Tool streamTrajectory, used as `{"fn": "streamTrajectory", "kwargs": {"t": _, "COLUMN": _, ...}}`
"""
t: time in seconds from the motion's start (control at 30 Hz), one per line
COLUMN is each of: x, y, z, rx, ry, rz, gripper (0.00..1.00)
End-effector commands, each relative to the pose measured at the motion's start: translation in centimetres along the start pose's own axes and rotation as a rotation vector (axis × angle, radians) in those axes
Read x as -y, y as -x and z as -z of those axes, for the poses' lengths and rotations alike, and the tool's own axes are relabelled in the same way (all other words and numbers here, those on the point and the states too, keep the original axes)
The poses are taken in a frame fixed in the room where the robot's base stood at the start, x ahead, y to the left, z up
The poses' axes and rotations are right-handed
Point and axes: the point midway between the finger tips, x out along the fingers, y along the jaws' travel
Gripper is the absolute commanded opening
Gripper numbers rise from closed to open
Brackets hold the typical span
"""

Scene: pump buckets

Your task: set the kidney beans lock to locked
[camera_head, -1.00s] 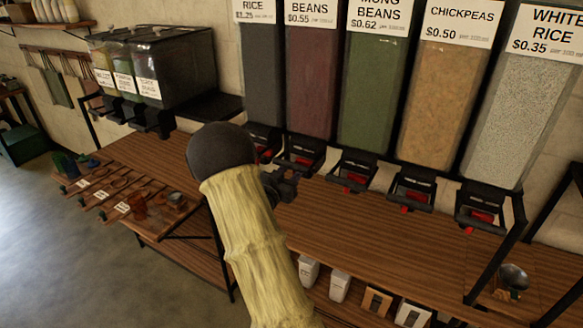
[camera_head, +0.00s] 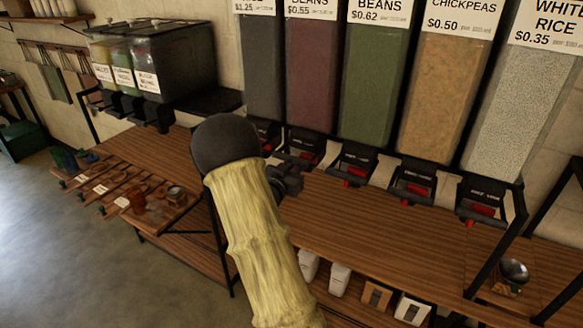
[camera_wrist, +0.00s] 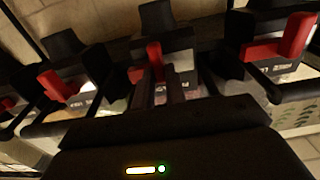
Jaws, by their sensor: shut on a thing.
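The kidney beans bin is the tall bin of maroon beans (camera_head: 312,75), second from the left in the row; the top of its label is cut off. Its black outlet (camera_head: 303,147) is partly hidden behind my arm. My gripper (camera_head: 290,178) is at this outlet, its fingers hard to make out in the head view. In the wrist view, my two dark fingers (camera_wrist: 164,92) are close together at the middle outlet. They are shut on its red lock piece (camera_wrist: 154,62), which shows narrow and upright just beyond them. Its exact setting cannot be told.
Neighbouring outlets with red pieces stand close on both sides in the wrist view, left (camera_wrist: 54,86) and right (camera_wrist: 284,45). The wooden counter (camera_head: 390,228) below is mostly clear. A black frame post (camera_head: 497,262) and a metal bowl (camera_head: 514,271) are at the right.

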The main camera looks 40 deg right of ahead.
Motion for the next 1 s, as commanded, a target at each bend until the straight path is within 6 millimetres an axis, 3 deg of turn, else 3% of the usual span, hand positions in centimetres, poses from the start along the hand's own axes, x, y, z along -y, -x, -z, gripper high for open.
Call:
{"fn": "streamTrajectory", "kwargs": {"t": 0.1, "x": -1.0, "y": 0.0, "z": -0.3, "rx": 0.001, "ry": 0.000, "rz": -0.002, "gripper": 0.00}}
{"fn": "streamTrajectory", "kwargs": {"t": 0.4, "x": -1.3, "y": 0.0, "z": -0.1, "rx": 0.003, "ry": 0.002, "rz": -0.005, "gripper": 0.00}}
{"fn": "streamTrajectory", "kwargs": {"t": 0.43, "x": -1.4, "y": 0.0, "z": -0.1, "rx": 0.003, "ry": 0.002, "rz": -0.006, "gripper": 0.19}}
{"fn": "streamTrajectory", "kwargs": {"t": 0.53, "x": -1.3, "y": 0.0, "z": -0.1, "rx": 0.002, "ry": 0.001, "rz": -0.005, "gripper": 0.35}}
{"fn": "streamTrajectory", "kwargs": {"t": 0.83, "x": -1.2, "y": 0.1, "z": -0.1, "rx": 0.001, "ry": 0.000, "rz": -0.002, "gripper": 0.35}}
{"fn": "streamTrajectory", "kwargs": {"t": 1.0, "x": -1.0, "y": 1.4, "z": -0.2, "rx": 0.000, "ry": -0.001, "rz": 0.002, "gripper": 0.35}}
